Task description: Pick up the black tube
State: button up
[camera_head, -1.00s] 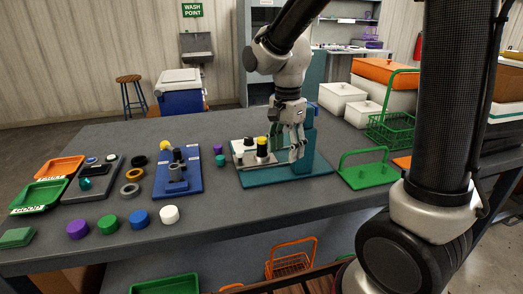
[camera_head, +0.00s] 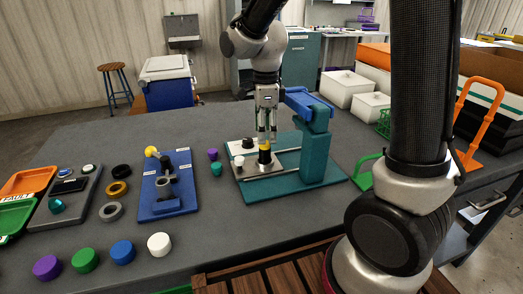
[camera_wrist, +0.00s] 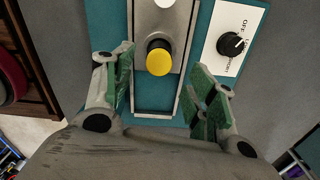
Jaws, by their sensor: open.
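The black tube (camera_head: 265,156) stands upright with a yellow top on the grey slide of a teal fixture (camera_head: 318,150). In the wrist view its yellow top (camera_wrist: 159,58) shows from above, and the black body is mostly hidden under it. My gripper (camera_head: 267,137) points down directly above the tube, fingertips close to the yellow top. In the wrist view my gripper (camera_wrist: 163,62) is open, with one green-padded finger on each side of the top and a gap on both sides. The gap is wider on the right.
A white dial plate with a black knob (camera_wrist: 231,44) lies beside the slide. The fixture's upright post and blue arm (camera_head: 308,102) stand close right of my gripper.

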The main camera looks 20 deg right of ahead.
aim_at(265, 151)
notch_tip(265, 151, down, 7)
jog(key=shift+s+f, duration=0.1)
jog(key=shift+f, duration=0.1)
jog(key=c, duration=1.3)
